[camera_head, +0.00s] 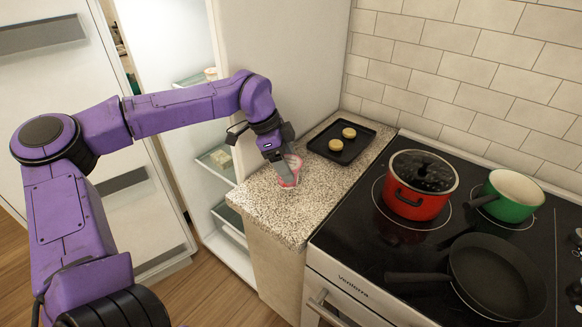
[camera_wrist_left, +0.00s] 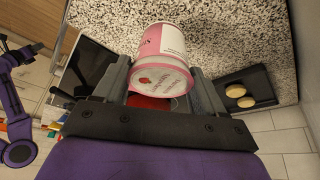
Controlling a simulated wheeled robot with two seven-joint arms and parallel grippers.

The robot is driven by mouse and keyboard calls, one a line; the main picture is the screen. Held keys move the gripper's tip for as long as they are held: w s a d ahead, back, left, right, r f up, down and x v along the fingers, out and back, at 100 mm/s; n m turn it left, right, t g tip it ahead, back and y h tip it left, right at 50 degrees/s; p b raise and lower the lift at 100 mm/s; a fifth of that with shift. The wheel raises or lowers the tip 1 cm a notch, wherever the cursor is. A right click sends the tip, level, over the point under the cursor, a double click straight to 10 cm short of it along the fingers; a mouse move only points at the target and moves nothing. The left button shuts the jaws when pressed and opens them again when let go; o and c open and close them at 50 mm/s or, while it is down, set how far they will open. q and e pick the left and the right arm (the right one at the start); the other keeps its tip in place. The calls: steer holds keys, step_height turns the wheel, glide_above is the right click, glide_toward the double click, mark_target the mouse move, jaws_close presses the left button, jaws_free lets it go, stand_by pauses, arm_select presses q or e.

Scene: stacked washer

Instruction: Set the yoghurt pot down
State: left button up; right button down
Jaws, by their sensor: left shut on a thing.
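The yoghurt pot (camera_head: 290,172) is pink and white and is at my left gripper (camera_head: 284,166), over the speckled counter (camera_head: 252,204) beside the stove. In the left wrist view the pot (camera_wrist_left: 166,58) lies between the two fingers of my left gripper (camera_wrist_left: 165,88), which is shut on it. Its printed round end faces the camera. In the head view the gripper partly hides the pot, and I cannot tell whether the pot touches the counter. My right gripper is not in view.
A black tray (camera_head: 330,152) with two round pastries lies at the back of the counter. To the right, the stove holds a red pot (camera_head: 408,202), a green pot (camera_head: 515,212) and a black pan (camera_head: 495,278). An open fridge (camera_head: 215,160) stands left. The counter's front is clear.

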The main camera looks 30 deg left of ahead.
arm_select(q)
steer(key=f, duration=0.1)
steer(key=w+f, duration=0.1)
steer(key=f, duration=0.1)
steer(key=shift+d+f+p, duration=0.15)
steer(key=shift+p, duration=0.15)
steer(key=shift+f, duration=0.5)
steer(key=o, duration=1.1)
steer(key=shift+o, duration=0.2)
steer(key=b+v, duration=0.1)
steer(key=v, duration=0.6)
steer(key=shift+s+r, duration=0.1)
steer(key=shift+r, duration=0.2)
